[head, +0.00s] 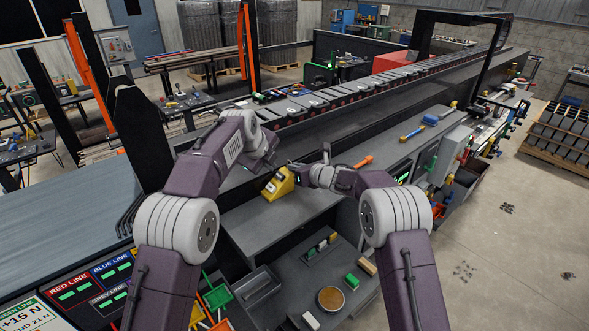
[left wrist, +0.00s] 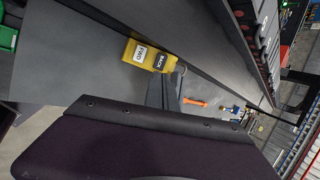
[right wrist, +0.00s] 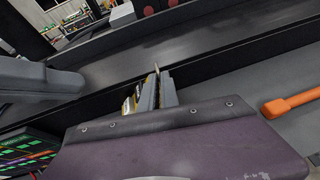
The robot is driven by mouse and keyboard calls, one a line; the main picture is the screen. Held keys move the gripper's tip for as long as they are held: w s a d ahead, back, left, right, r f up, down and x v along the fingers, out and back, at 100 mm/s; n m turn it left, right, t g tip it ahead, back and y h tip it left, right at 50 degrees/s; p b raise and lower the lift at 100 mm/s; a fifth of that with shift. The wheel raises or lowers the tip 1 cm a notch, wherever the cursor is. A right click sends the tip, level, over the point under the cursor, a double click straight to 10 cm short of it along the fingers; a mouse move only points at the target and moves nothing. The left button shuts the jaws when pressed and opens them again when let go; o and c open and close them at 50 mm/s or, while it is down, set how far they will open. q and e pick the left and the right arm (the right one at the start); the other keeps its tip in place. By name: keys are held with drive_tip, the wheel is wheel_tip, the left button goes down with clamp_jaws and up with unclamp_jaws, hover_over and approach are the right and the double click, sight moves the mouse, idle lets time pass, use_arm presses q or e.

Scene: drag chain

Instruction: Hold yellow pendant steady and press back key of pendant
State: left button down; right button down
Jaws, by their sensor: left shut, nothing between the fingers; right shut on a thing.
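The yellow pendant (head: 277,186) stands on the grey workbench at the middle of the head view. In the left wrist view the pendant (left wrist: 130,50) shows a white FWD key (left wrist: 140,52) and a dark BACK key (left wrist: 160,61).
An orange-handled tool (head: 363,161) lies on the bench to the right, and a yellow-and-blue one (head: 412,133) farther back. The long dark conveyor (head: 345,92) runs behind the pendant. A lower shelf (head: 290,280) in front holds small blocks and a round container (head: 330,299).

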use_arm(q)
wheel_tip(320, 180, up, 5)
drive_tip(key=n+t, duration=0.7)
drive_tip(key=n, duration=0.5)
hover_over(280, 177)
drive_tip(key=w+a, duration=0.2)
drive_tip(key=a, duration=0.3)
drive_tip(key=s+a+f+n+h, duration=0.2)
drive_tip(key=s+f+n+h, duration=0.1)
drive_tip(key=s, duration=0.4)
drive_tip(key=shift+f+h, duration=0.8)
drive_tip(key=shift+h, duration=0.2)
drive_tip(key=shift+w+d+f, duration=0.5)
drive_tip(key=shift+d+f, duration=0.2)
drive_tip(key=shift+f, duration=0.45)
drive_tip(key=shift+w+d+f, duration=0.55)
drive_tip(key=shift+d+f, duration=0.2)
drive_tip(key=shift+f, duration=0.45)
drive_tip(key=shift+w+d+f, duration=0.5)
drive_tip(key=shift+d+f, duration=0.2)
drive_tip(key=shift+f, duration=0.45)
